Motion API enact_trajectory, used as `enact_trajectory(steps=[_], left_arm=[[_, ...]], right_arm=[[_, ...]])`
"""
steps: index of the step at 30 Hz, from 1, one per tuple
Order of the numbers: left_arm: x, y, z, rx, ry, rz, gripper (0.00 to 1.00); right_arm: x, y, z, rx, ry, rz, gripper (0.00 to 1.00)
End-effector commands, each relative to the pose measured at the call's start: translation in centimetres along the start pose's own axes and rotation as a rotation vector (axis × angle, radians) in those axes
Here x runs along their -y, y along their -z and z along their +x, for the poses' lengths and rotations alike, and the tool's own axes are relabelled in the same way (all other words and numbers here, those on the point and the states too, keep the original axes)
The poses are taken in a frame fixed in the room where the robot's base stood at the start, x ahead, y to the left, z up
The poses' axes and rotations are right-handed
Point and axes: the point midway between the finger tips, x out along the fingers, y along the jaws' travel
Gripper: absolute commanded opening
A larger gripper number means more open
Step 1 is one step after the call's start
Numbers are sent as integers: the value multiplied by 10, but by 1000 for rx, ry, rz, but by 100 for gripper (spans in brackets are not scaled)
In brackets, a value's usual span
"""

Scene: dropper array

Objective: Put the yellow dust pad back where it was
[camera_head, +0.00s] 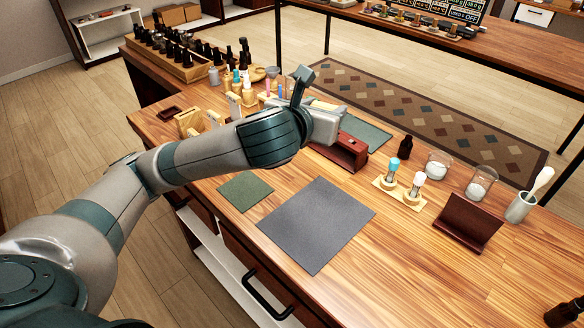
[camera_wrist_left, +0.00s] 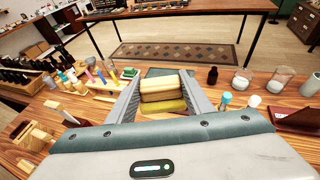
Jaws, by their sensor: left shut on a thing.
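The yellow dust pad (camera_wrist_left: 162,92) is a small pale-yellow block between the two fingers of my left gripper (camera_wrist_left: 160,78) in the left wrist view. The fingers are shut on its sides. Its lower part looks darker yellow. In the head view my left gripper (camera_head: 325,122) is over the back middle of the table, beside a dark red-brown box (camera_head: 347,151). My wrist largely hides the pad there, so its height above the table is hard to tell. My right gripper is in neither view.
A teal mat (camera_head: 368,134) lies behind the box. A grey mat (camera_head: 318,224) and a green mat (camera_head: 245,191) lie bare in front. Two droppers in a wooden holder (camera_head: 402,193), glass jars and a brown stand (camera_head: 468,222) are at right. Bottles crowd the back left.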

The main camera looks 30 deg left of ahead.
Motion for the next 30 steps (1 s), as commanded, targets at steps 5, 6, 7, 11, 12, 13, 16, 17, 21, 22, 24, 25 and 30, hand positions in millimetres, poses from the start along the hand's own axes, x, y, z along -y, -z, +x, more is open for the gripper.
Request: enact_trajectory(steps=[5,6,7,11,12,13,16,17,21,22,24,25,30], left_arm=[[0,0,0,0,0,0,29],[0,0,0,0,0,0,29],[0,0,0,0,0,0,29],[0,0,0,0,0,0,29],[0,0,0,0,0,0,29],[0,0,0,0,0,0,29],[-1,2,0,0,1,-2,29],[-1,3,0,0,1,-2,29],[-4,12,-1,-3,0,-8,29],[-5,15,-1,-4,-1,-10,29],[-7,22,-1,-5,-1,-14,29],[-8,26,-2,-5,-2,-16,29],[-17,47,-6,-4,-11,-24,29]], right_arm=[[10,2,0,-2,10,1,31],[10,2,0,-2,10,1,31],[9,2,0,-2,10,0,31],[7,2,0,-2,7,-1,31],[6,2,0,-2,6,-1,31],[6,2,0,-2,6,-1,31],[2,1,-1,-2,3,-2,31],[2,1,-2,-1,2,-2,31],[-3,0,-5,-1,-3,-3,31],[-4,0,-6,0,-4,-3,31],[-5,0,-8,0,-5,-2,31],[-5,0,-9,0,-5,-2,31],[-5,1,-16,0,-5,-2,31]])
